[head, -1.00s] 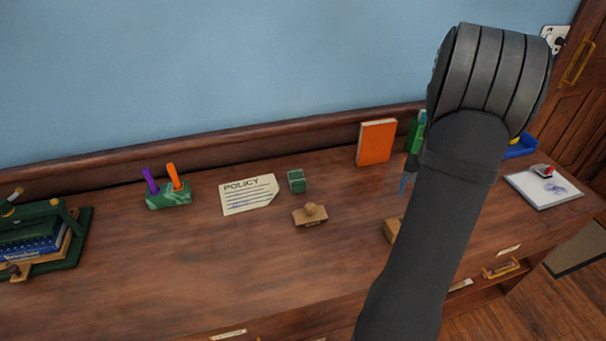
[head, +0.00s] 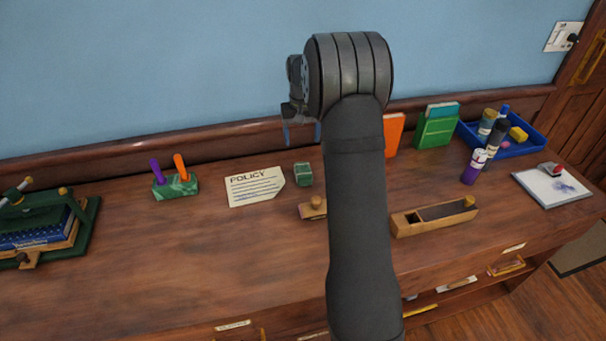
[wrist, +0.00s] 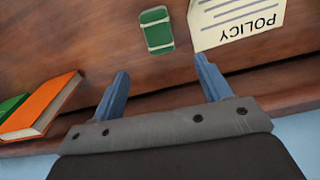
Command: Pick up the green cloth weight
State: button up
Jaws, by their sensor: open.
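The green cloth weight (head: 304,174) is a small dark green block on the wooden desk top, just right of the policy sheet. My gripper (head: 301,131) is seen in the head view above the back of the desk, partly hidden by my own arm. In the wrist view its two blue fingers (wrist: 164,82) are spread apart with nothing between them. The weight is apart from both fingers.
The policy sheet (head: 255,187) lies close left of the weight. A wooden stamp (head: 312,208) sits just in front, partly behind my arm. An orange book (head: 393,134) and a green one (head: 437,127) stand to the right. A pen holder (head: 176,187) stands left.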

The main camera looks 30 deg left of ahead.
aim_at(303, 168)
notch_tip(303, 168, down, 9)
jog(key=shift+d+f, duration=0.1)
jog(key=shift+f, duration=0.05)
jog(key=f, duration=0.5)
jog(key=shift+s+d, duration=0.1)
jog(key=shift+d, duration=0.1)
jog(key=c, duration=1.4)
jog(key=shift+c, duration=0.2)
jog(key=shift+r, duration=0.1)
